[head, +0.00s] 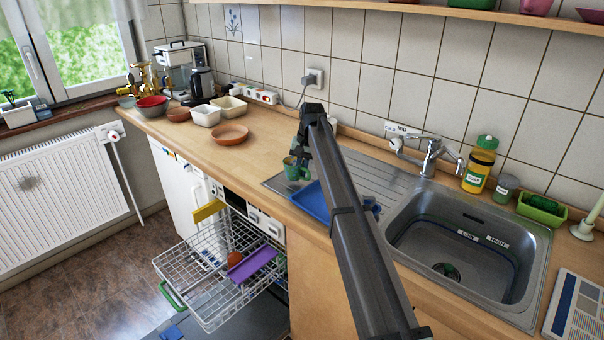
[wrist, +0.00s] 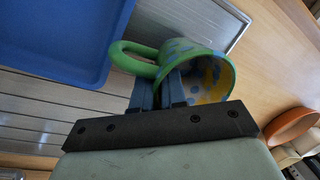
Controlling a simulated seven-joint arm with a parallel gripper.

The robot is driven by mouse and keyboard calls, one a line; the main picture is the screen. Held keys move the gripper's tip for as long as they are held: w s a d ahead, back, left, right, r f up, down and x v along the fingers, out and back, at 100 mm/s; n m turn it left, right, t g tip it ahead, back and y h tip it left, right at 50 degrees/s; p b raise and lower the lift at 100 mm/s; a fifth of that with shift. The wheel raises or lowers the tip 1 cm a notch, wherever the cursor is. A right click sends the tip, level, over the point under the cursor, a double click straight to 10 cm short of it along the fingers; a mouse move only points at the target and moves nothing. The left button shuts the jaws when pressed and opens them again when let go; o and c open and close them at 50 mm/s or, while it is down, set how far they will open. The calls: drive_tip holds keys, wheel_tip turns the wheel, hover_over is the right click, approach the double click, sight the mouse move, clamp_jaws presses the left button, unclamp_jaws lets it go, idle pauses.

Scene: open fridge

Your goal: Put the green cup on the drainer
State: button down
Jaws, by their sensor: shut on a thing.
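The green cup (head: 296,172) is at the left end of the ribbed metal drainer (head: 368,178) in the head view. In the wrist view the green cup (wrist: 207,72) has blue spots, a yellowish inside and a green handle. It is tilted, with its mouth facing right. My gripper (wrist: 172,88) is shut on the cup, its fingers at the wall near the handle. My gripper (head: 300,155) hides part of the cup in the head view. The drainer's ribs (wrist: 50,108) also show in the wrist view. I cannot tell whether the cup touches the drainer.
A blue tray (head: 311,203) lies on the drainer's front part, close to the cup. The sink (head: 455,250) is to the right. A brown dish (head: 230,134) and white bowls (head: 206,116) stand left on the wooden counter. An open dishwasher rack (head: 215,290) is below.

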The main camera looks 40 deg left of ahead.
drive_tip(key=shift+f, duration=0.9)
drive_tip(key=shift+f, duration=0.1)
drive_tip(key=c, duration=1.2)
unclamp_jaws()
drive_tip(key=r, duration=0.4)
drive_tip(key=d+r, duration=0.1)
drive_tip(key=r, duration=0.3)
drive_tip(key=w+r, duration=0.1)
drive_tip(key=r, duration=0.3)
drive_tip(key=shift+d, duration=0.35)
